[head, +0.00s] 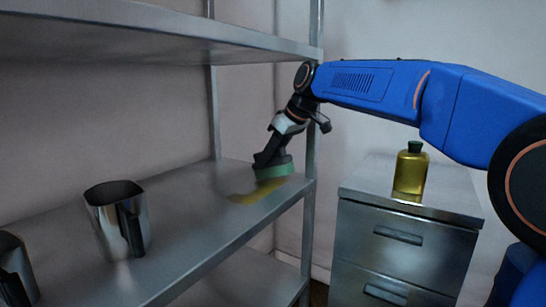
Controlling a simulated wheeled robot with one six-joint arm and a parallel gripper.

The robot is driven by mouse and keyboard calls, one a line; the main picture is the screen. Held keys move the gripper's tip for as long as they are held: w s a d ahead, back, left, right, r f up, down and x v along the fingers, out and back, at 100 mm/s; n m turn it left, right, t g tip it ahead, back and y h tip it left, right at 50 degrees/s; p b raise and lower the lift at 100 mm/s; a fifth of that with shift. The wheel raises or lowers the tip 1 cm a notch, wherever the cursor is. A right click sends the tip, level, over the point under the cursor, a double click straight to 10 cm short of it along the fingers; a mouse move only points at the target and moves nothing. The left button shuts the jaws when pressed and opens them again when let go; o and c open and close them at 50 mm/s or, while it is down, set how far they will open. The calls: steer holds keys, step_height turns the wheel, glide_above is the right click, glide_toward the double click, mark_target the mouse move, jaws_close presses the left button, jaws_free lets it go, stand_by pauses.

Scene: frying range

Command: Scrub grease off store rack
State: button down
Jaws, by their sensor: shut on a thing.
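The store rack (185,221) is a grey metal unit with several shelves. A yellowish grease patch (247,197) lies on its middle shelf near the right end. My gripper (272,160) is over that patch, shut on a dark scrubber with a green pad (275,171). The fingertips are small and dark in this view.
A metal pitcher (104,226) with a dark handle stands on the same shelf, left of the patch. Another pitcher (12,262) is cut off at the left edge. A yellow bottle (410,172) stands on a drawer cabinet (398,262) at right. The upper shelf (130,38) overhangs.

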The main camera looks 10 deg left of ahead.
steer(key=shift+s+a+f, duration=0.15)
steer(key=shift+s+a, duration=0.3)
steer(key=shift+s, duration=0.65)
steer(key=shift+s+a+f, duration=0.1)
steer(key=shift+s+a, duration=0.3)
steer(key=shift+s, duration=0.65)
steer(key=shift+s+a+f, duration=0.15)
steer(key=shift+s+a, duration=0.3)
steer(key=shift+s, duration=0.65)
steer(key=shift+s+a+r, duration=0.1)
steer(key=shift+s+a, duration=0.5)
steer(key=shift+s, duration=0.85)
steer(key=shift+s+a+r, duration=0.15)
steer(key=shift+s+a, duration=0.5)
steer(key=shift+s, duration=0.85)
steer(key=shift+s+a+r, duration=0.1)
steer(key=shift+s+a, duration=0.5)
steer(key=shift+s, duration=0.85)
